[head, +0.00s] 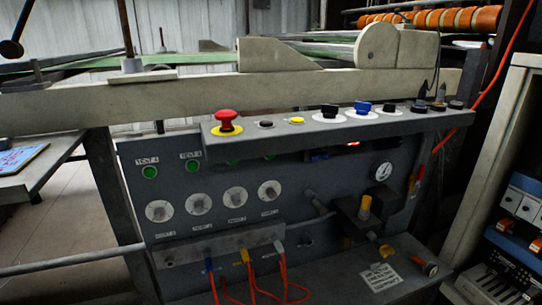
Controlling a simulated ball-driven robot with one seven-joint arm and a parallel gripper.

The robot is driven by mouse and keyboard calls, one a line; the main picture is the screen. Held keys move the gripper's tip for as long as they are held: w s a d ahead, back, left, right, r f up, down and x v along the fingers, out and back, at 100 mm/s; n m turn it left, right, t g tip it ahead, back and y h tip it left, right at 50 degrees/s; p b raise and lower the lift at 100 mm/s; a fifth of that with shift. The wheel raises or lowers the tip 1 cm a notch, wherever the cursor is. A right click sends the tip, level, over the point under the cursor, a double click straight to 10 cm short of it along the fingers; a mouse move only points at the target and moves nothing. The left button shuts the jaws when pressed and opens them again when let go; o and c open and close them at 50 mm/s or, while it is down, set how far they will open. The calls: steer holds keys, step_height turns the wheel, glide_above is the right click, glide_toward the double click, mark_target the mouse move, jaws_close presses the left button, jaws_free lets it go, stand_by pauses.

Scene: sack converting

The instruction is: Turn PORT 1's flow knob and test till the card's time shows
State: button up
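Four flow knobs sit in a row on the grey panel (330,185), on white discs: a far-left knob (159,211), a second (199,204), a third (235,197) and a far-right one (269,190). Their labels are too small to read surely, so I cannot confirm which is PORT 1. Green test buttons stand above: TEST 4 (150,172) and TEST 3 (193,166); the others to the right are mostly hidden under the overhanging shelf. A white card (381,277) lies at lower right, its text unreadable. A partly covered red display (352,143) glows under the shelf. My gripper is not in view.
The shelf (330,127) carries a red mushroom button (227,120) and several knobs. Blue, yellow and white plugs with orange hoses (283,270) hang below the flow knobs. A round gauge (383,171) and a yellow-capped fitting (364,206) stick out at right.

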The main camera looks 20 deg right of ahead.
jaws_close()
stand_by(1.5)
